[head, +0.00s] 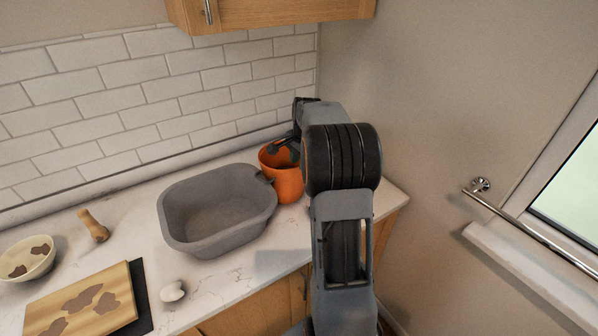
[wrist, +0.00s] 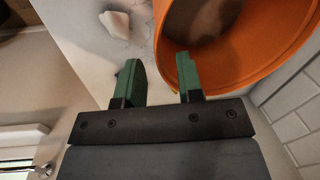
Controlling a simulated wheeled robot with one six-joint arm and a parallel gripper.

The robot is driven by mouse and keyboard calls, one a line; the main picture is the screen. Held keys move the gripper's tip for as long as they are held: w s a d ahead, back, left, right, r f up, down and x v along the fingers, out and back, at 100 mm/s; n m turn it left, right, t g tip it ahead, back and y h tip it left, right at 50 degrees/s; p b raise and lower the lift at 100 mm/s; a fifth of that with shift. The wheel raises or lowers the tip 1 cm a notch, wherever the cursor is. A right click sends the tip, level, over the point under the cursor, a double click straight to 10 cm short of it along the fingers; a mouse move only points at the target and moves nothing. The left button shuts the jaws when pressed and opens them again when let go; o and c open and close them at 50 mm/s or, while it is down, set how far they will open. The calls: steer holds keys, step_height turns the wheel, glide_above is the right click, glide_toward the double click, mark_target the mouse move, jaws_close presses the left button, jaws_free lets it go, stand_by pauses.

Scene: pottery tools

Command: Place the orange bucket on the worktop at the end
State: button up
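The orange bucket (head: 289,187) is upright at the right end of the worktop (head: 232,288), close to the back wall and beside the grey basin. Its base appears to be on the worktop. The wrist view shows its wide orange rim and shaded inside (wrist: 240,48). My gripper (wrist: 160,80) has two green fingers spread apart. One finger overlaps the bucket's opening and the other is outside, with the rim edge showing between them and space around it. In the head view my gripper (head: 283,150) is at the bucket's rim, partly hidden by my arm.
The grey basin (head: 180,243) is left of the bucket. A white lump (head: 172,291), a spotted wooden board (head: 132,302), a wooden-handled tool (head: 94,226) and a spotted bowl (head: 40,262) lie further left. A wall cabinet (head: 270,14) hangs above. A metal rail (head: 520,232) is on the right wall.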

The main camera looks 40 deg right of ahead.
steer(key=s+a+r+n, duration=0.4)
steer(key=a+r, duration=0.4)
steer(key=r, duration=0.1)
steer(key=s+a+f+n+t, duration=0.1)
steer(key=s+a+f+n, duration=0.1)
steer(key=s+a+n, duration=0.4)
steer(key=s+a+f+n+t, duration=0.2)
steer(key=s+a+n, duration=0.4)
steer(key=s+a, duration=0.3)
steer(key=shift+s+a+f, duration=0.25)
steer(key=shift+s+f, duration=0.35)
steer(key=shift+f, duration=0.05)
